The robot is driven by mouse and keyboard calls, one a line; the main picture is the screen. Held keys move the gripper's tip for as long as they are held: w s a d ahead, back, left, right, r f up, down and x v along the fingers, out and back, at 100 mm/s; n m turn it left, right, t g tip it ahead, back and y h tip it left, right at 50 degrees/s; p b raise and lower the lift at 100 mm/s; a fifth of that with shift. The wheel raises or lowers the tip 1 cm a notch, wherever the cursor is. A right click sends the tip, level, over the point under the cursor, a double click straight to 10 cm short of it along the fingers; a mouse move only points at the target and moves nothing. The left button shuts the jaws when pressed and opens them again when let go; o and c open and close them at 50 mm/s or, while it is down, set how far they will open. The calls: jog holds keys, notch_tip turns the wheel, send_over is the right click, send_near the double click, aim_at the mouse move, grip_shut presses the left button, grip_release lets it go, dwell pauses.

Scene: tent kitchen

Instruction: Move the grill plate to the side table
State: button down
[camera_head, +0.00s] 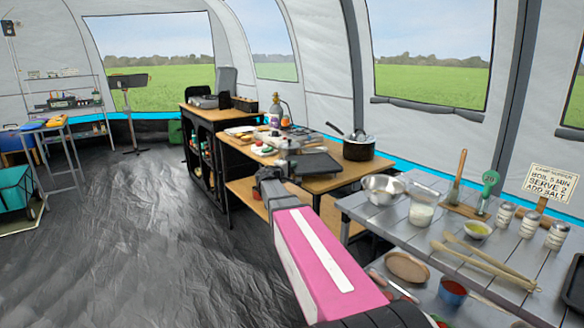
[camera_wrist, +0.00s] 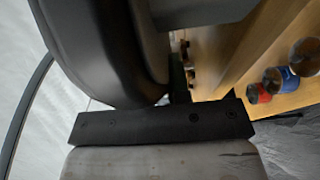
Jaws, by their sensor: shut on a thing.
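The grill plate (camera_head: 308,164) is a dark flat slab at the front of the wooden table in the head view. My gripper (camera_head: 272,176) is at its near left edge, shut on it. In the wrist view a large dark curved shape (camera_wrist: 105,50), seemingly the plate, fills the upper left beside my gripper (camera_wrist: 180,85); the exact contact is hidden. Whether the plate rests on the wood or is slightly raised cannot be told. Which table is the side table is unclear; a grey slatted table (camera_head: 400,217) stands at the right.
A small stand (camera_head: 62,138) is far left. The dark floor (camera_head: 130,220) at left is open.

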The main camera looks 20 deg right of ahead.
jog(key=shift+f, duration=0.2)
jog(key=c, duration=1)
grip_release()
